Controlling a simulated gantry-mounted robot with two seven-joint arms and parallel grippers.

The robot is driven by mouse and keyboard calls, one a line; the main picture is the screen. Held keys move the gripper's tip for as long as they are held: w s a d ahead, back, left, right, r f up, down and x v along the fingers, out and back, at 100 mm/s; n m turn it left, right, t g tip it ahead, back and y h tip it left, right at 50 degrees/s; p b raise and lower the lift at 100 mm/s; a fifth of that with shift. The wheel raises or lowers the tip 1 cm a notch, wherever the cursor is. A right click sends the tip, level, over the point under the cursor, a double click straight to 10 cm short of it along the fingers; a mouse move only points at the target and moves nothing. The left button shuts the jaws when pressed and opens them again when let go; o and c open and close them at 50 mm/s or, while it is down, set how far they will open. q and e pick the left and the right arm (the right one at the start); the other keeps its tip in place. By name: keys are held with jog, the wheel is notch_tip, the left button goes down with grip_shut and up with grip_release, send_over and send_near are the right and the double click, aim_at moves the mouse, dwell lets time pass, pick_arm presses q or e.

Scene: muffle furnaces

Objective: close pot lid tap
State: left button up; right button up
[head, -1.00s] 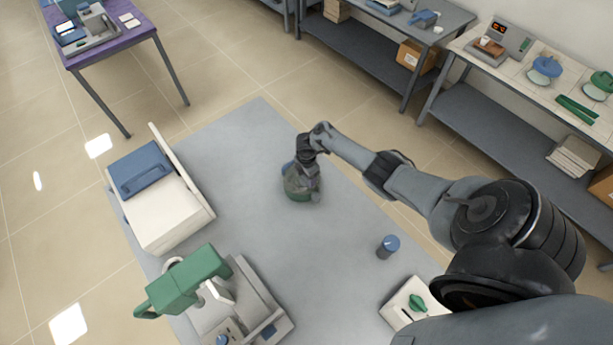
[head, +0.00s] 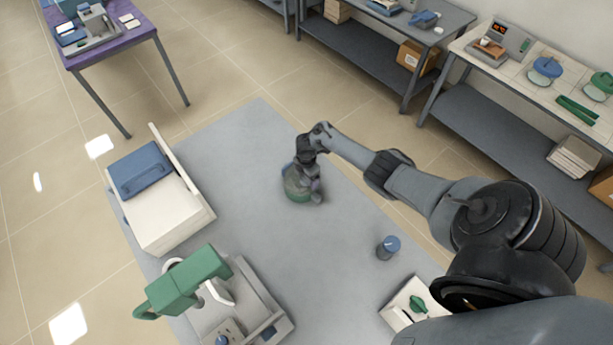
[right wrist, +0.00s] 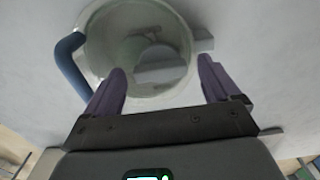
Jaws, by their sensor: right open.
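The pot (head: 294,190) is a small round, greenish, see-through vessel standing on the grey table. In the right wrist view the pot (right wrist: 102,36) shows a clear round rim, a blue handle (right wrist: 69,66) on the left and a pale grey piece (right wrist: 203,40) on the right. Something green shows through it. I cannot tell the lid apart from the pot, nor make out a tap for certain. My right gripper (head: 313,185) is at the pot's right side, partly hiding it. Its purple fingers (right wrist: 163,84) are spread apart with nothing gripped between them. My left gripper is not in view.
On the grey table (head: 245,135) stand a white box with a blue panel (head: 140,168), a green-and-white device (head: 185,283), a small blue-capped cylinder (head: 388,247) and a white plate with a green knob (head: 418,303). The table around the pot is clear.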

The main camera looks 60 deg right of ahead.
jog(key=shift+r+p, duration=0.3)
jog(key=shift+r, duration=0.4)
notch_tip(320, 180, up, 9)
jog(key=p, duration=0.2)
jog(key=shift+r+p, duration=0.2)
jog(key=shift+p, duration=0.1)
